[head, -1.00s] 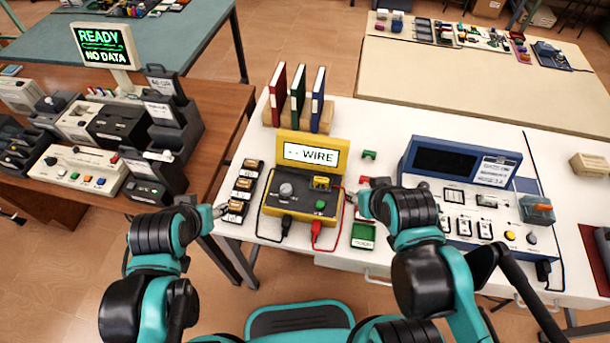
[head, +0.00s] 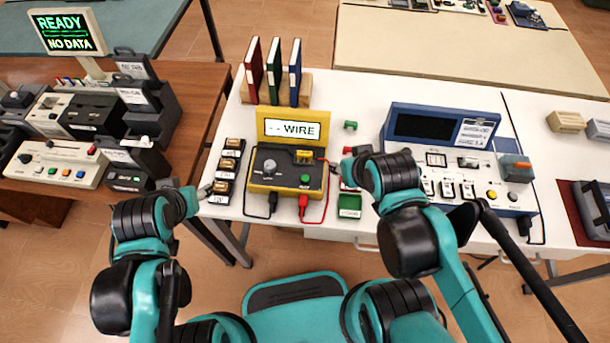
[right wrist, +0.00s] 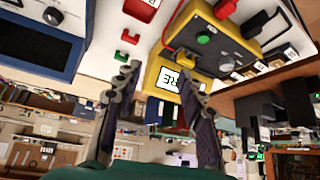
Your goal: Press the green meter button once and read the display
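The yellow meter (head: 258,189) stands on the white table. Its raised display (head: 292,129) reads "-- WIRE". The green button (head: 305,179) is on its dark top panel, right of the grey dial (head: 269,166); nothing touches it. In the right wrist view the green button (right wrist: 203,38) and display (right wrist: 168,80) show upside down. My right gripper (head: 336,168) is just right of the meter. Its two fingers (right wrist: 160,72) are apart and empty in the right wrist view. My left gripper (head: 207,190) is left of the meter, by the small labelled blocks; its fingers are too small to judge.
Black and red leads (head: 302,206) run from the meter's front. A green tray (head: 349,212) lies to its right, and a blue instrument (head: 390,143) stands farther right. Binders (head: 274,75) stand behind. Labelled blocks (head: 221,187) line the left. A "READY NO DATA" screen (head: 67,33) is on the brown table.

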